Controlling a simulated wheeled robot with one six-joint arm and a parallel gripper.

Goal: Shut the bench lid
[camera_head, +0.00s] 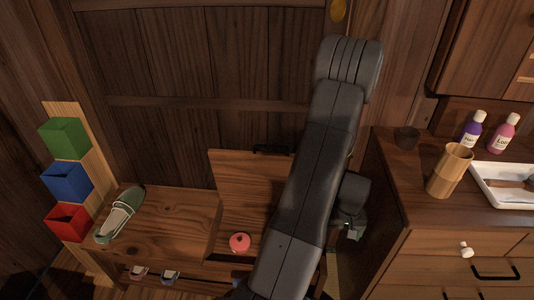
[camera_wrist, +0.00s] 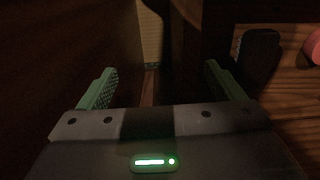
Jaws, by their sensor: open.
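The wooden bench (camera_head: 165,218) stands against the back wall. Its lid (camera_head: 240,172) is raised and stands steeply near the wall, with a dark handle (camera_head: 268,149) at its upper edge. My arm covers the lid's right part. A round pinkish-red thing (camera_head: 239,242) lies at the bench in front of the lid. My gripper (camera_head: 355,233) is to the right of the lid, mostly hidden by my arm, near the drawer cabinet. In the wrist view its green fingers (camera_wrist: 164,86) are apart with nothing between them. A dark block (camera_wrist: 257,55) is beside the right finger.
A green shoe (camera_head: 120,213) lies on the bench's left part. Green, blue and red boxes (camera_head: 67,182) line the left side. The drawer cabinet (camera_head: 400,240) on the right bears a wooden cup (camera_head: 449,171), bottles (camera_head: 472,129) and a white tray (camera_head: 490,190). Shoes sit below the bench.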

